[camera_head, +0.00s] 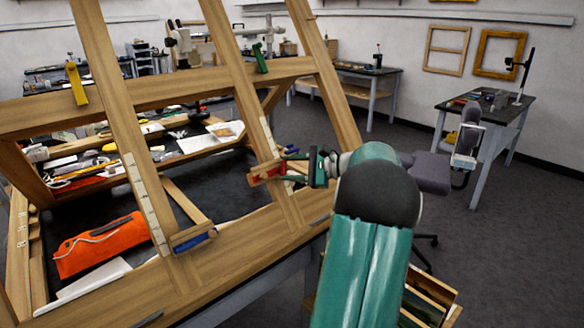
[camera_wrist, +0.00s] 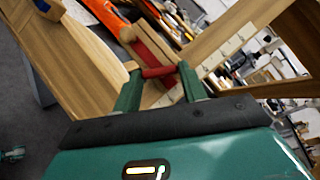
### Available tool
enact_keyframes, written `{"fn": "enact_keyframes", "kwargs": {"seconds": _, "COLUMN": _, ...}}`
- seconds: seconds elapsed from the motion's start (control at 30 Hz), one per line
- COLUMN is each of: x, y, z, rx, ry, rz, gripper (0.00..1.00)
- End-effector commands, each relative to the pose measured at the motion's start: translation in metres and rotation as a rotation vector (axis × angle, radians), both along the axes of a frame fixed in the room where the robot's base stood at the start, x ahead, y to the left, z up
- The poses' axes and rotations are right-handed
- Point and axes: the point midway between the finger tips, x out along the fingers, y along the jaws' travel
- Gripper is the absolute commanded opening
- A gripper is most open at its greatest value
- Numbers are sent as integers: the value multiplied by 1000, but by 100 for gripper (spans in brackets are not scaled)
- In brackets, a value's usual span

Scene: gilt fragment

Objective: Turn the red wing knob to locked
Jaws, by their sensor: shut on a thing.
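The red wing knob (camera_wrist: 158,72) sits between the two green fingers of my gripper (camera_wrist: 160,76) in the wrist view, and the fingers are shut on it from both sides. In the head view my gripper (camera_head: 289,167) reaches in from the right to a slanted post of the wooden frame (camera_head: 230,90). A red plate (camera_head: 264,174) shows there on the post, and also behind the knob in the wrist view (camera_wrist: 150,50). The fingers hide much of the knob in the head view. I cannot read any lock marking.
A yellow piece (camera_head: 76,84) and a green piece (camera_head: 260,58) sit on the upper beam, and a blue one (camera_head: 190,242) lower down. Pale scale strips run along the posts. An orange pouch (camera_head: 98,246) lies behind the frame. Open floor (camera_head: 490,260) lies to the right.

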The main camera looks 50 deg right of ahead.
Motion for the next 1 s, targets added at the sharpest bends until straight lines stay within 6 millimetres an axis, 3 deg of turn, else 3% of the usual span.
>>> {"fn": "enact_keyframes", "kwargs": {"seconds": 1.0, "x": -1, "y": 12, "z": -5, "rx": 751, "ry": -170, "rz": -482, "gripper": 19}}
